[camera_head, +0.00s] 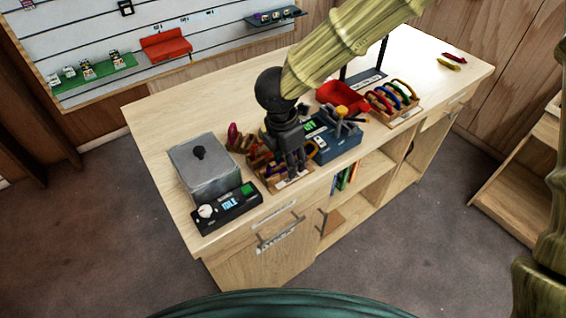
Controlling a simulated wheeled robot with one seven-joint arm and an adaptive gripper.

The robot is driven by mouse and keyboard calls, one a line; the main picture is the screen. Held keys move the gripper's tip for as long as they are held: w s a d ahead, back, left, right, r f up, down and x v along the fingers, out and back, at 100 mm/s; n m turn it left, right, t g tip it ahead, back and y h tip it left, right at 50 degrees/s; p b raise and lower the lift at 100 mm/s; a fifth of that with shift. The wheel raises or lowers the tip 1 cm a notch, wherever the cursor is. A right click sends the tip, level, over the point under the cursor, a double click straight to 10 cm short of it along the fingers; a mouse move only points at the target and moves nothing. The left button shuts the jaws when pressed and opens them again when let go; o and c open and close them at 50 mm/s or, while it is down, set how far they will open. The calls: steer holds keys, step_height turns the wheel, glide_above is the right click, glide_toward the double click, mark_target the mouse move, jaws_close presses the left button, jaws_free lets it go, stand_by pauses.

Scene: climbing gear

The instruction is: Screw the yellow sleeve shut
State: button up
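My gripper (292,168) points down over the near edge of the counter, at a wooden rack (288,184) holding several small coloured pieces of gear. Its fingers cover part of the rack. I cannot tell whether they are open or shut, or whether they touch anything. No yellow screw sleeve can be made out clearly. Yellowish pieces show in the rack beside the gripper, but they are too small to identify. A second wooden rack (405,116) to the right holds several coloured carabiners (392,95). A small yellow item (449,63) lies at the far right of the counter.
A grey box with a black knob (203,170) and a black device reading "IDLE" (228,208) stand left of the gripper.

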steer(key=shift+r+p, duration=0.65)
steer(key=shift+r, duration=0.35)
steer(key=shift+w+a+p, duration=0.3)
steer(key=shift+w+a, duration=0.15)
steer(key=shift+w, duration=0.15)
steer(key=shift+d+f+b, duration=0.1)
steer(key=shift+f+b, duration=0.85)
steer(key=shift+f, duration=0.55)
steer(key=shift+s+d, duration=0.4)
steer(key=shift+s, duration=0.2)
